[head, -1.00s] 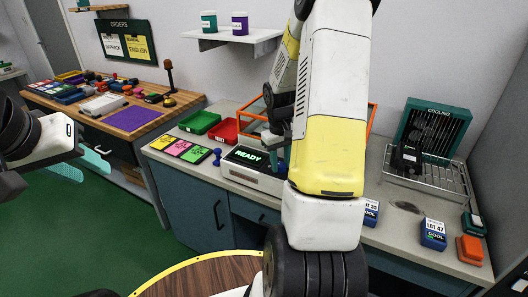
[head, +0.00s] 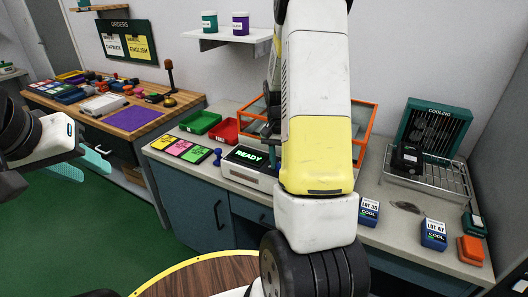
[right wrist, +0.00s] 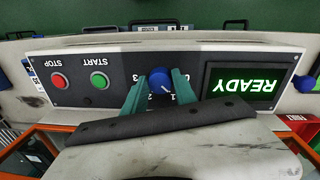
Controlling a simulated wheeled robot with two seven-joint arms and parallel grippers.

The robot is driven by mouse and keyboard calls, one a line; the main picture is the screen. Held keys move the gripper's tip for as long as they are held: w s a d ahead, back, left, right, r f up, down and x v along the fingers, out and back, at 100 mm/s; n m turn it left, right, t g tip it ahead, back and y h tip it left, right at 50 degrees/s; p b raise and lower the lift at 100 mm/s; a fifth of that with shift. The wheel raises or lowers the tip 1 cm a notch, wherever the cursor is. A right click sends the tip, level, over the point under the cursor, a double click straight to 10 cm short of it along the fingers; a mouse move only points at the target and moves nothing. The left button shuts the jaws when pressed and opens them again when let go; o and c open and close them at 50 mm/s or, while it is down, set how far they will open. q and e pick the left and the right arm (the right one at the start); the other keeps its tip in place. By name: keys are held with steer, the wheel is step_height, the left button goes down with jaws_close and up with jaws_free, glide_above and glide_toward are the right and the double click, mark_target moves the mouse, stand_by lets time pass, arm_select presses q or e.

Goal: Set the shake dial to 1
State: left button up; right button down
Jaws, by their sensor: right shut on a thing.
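The shake dial is a round blue knob (right wrist: 160,79) on the dark panel of the white machine, seen upside down in the right wrist view. My right gripper (right wrist: 159,88) has its green fingers on either side of the knob and is shut on it. A white mark on the knob points down and to the right, toward what looks like the 1. The fingers partly cover the numerals. In the head view my right arm hides the knob and that gripper. My left gripper (head: 82,165) is open and empty at the left, away from the counter.
The lit READY screen (right wrist: 246,87) is beside the dial. The green START button (right wrist: 99,81) and red STOP button (right wrist: 58,81) are on its other side. An orange-framed clear cover (head: 366,118) rises behind. Blue LOT blocks (head: 433,235) and a cooling rack (head: 440,177) stand to the right.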

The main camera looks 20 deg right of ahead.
steer(key=shift+w+m, duration=0.1)
steer(key=shift+m, duration=1.2)
steer(key=c, duration=1.3)
jaws_free()
steer(key=shift+r, duration=0.1)
steer(key=r, duration=0.7)
steer(key=shift+w+a+r, duration=0.15)
steer(key=shift+w+r, duration=0.05)
steer(key=shift+r, duration=0.15)
